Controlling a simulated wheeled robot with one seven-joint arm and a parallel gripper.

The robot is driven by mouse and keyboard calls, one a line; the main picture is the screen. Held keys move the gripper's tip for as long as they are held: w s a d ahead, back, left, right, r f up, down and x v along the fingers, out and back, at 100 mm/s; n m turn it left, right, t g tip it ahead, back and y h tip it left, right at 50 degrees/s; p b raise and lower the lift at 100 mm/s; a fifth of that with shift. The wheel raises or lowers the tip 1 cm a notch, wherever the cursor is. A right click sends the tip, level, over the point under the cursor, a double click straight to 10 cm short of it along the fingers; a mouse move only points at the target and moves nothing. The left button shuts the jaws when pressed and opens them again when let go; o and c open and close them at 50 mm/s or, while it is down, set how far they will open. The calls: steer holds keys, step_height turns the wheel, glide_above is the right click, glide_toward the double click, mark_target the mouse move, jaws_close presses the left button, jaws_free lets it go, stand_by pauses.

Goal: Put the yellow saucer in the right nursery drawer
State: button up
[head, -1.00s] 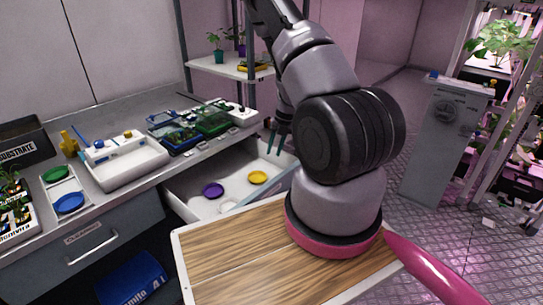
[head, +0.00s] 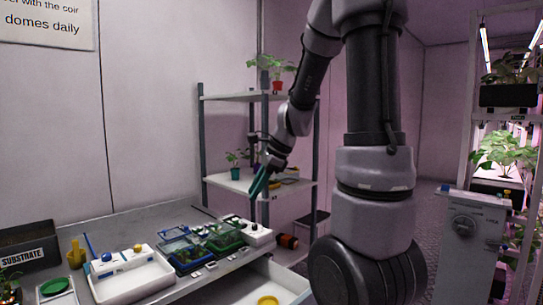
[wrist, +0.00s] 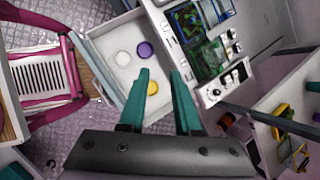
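The yellow saucer (head: 268,300) lies in the open white drawer (head: 288,283), at the bottom edge of the head view. In the wrist view the yellow saucer (wrist: 153,88) shows between my fingers, close to the left one, on the floor of the drawer (wrist: 113,38). A purple saucer (wrist: 144,48) and a white one (wrist: 123,58) lie in the same drawer. My gripper (head: 262,182) is raised above the drawer and bench, near the rack shelf. Its teal fingers (wrist: 160,72) are apart with nothing held between them.
The bench beside the drawer holds a white tray (head: 135,283), a blue and green domed tray (head: 185,252) and a white control box (head: 248,231). A rack shelf (head: 225,183) with potted plants stands behind my gripper. A grey cabinet (head: 468,245) stands at right.

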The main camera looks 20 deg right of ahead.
steer(key=s+a+r+n+t+h, duration=0.2)
steer(key=s+r+n+t, duration=0.1)
steer(key=s+r+n, duration=0.9)
steer(key=s+n, duration=0.3)
steer(key=s, duration=0.1)
steer(key=shift+n+h, duration=0.3)
steer(key=shift+n, duration=0.1)
steer(key=shift+r, duration=0.1)
